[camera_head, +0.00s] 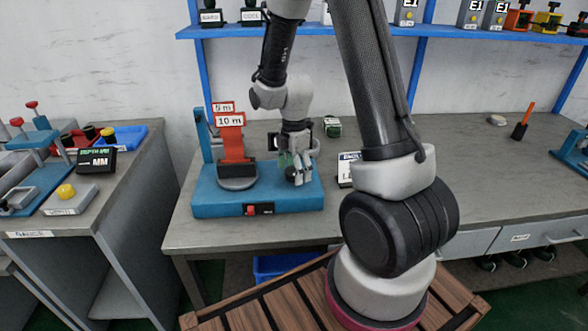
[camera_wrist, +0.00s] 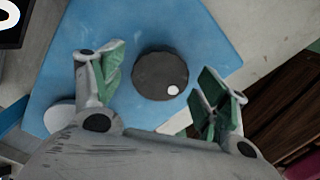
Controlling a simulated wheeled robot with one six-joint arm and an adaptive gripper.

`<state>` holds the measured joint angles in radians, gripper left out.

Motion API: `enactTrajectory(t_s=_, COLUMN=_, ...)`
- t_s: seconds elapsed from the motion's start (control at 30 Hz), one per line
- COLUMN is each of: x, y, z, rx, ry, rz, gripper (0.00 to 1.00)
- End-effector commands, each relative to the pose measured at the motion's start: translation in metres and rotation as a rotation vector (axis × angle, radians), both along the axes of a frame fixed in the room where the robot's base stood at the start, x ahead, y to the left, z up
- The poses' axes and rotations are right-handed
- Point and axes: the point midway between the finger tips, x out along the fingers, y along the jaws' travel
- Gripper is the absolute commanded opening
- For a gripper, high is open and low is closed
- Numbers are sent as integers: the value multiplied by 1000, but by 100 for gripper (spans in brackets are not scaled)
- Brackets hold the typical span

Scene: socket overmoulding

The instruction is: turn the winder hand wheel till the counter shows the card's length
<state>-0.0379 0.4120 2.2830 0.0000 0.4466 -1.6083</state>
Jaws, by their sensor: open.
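The winder's blue base (camera_head: 260,203) stands on the bench, with red plates reading "10 m" (camera_head: 230,121) and "5 m" (camera_head: 222,107) upright on its left side. The hand wheel (camera_wrist: 158,77) is a dark disc with a white dot near its lower right edge. My gripper (camera_head: 298,171) is over the right side of the base, pointing down. In the wrist view its green-padded fingers (camera_wrist: 165,88) are open, one on each side of the wheel with gaps. A dark display (camera_wrist: 12,22) with part of a white figure is cut off at the corner; its reading cannot be told.
A white card (camera_head: 346,168) with dark print is partly hidden by my arm. A red switch (camera_head: 252,210) is on the base's front. A side bench (camera_head: 90,210) at left holds a black "MM" display (camera_head: 97,160). The right bench is mostly clear.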

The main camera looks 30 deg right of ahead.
Motion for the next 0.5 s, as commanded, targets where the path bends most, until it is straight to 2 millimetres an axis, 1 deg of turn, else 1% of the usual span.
enactTrajectory(t_s=0.1, x=0, y=0, z=0, rx=0, ry=0, rz=0, gripper=74)
enactTrajectory(t_s=0.13, x=0, y=0, z=0, rx=0, ry=0, rz=0, gripper=71)
enactTrajectory(t_s=0.27, x=0, y=0, z=0, rx=0, ry=0, rz=0, gripper=47)
enactTrajectory(t_s=0.3, x=0, y=0, z=0, rx=0, ry=0, rz=0, gripper=40)
enactTrajectory(t_s=0.37, x=0, y=0, z=0, rx=0, ry=0, rz=0, gripper=29)
enactTrajectory(t_s=0.5, x=0, y=0, z=1, rx=0, ry=0, rz=-2, gripper=29)
